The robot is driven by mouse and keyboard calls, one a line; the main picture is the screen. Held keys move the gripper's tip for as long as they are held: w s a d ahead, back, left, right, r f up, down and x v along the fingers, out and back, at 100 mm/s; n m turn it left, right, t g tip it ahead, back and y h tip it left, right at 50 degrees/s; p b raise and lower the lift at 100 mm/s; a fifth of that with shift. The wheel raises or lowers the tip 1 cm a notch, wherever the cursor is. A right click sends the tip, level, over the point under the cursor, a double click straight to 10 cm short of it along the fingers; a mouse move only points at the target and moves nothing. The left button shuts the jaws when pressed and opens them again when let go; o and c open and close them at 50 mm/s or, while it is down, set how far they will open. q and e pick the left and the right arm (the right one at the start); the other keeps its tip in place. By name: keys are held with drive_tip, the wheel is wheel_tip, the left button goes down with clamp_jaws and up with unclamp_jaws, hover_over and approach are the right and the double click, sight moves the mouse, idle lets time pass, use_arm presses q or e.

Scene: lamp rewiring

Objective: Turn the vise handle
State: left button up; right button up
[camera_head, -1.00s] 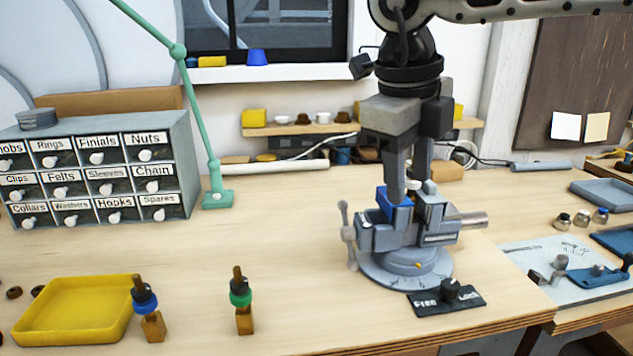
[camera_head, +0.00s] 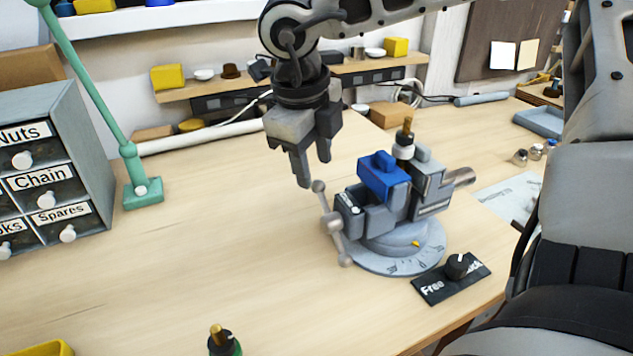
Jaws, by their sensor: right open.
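The grey vise (camera_head: 427,186) stands on a round graduated base (camera_head: 397,262) on the bench, right of centre. Its handle (camera_head: 334,224) is a grey bar with ball ends on the vise's left side, tilted from upper left to lower right. A blue block (camera_head: 383,178) sits at the top of the vise. A piece with a white collar and a brown tip (camera_head: 404,146) stands upright at the jaws. My right gripper (camera_head: 313,170) points down with its fingers apart and empty, just above and left of the handle's upper ball. My left gripper is out of view.
A black Free/Lock panel (camera_head: 452,277) with a knob lies in front of the vise. A green lamp arm (camera_head: 132,165) and a labelled drawer cabinet (camera_head: 85,135) stand at left. A green-collared piece (camera_head: 222,341) stands at the bottom edge. The bench left of the vise is clear.

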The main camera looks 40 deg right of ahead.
sight(317, 181)
drive_tip(key=x, duration=0.6)
drive_tip(key=shift+w+p, duration=0.1)
drive_tip(key=shift+p, duration=0.2)
clamp_jaws()
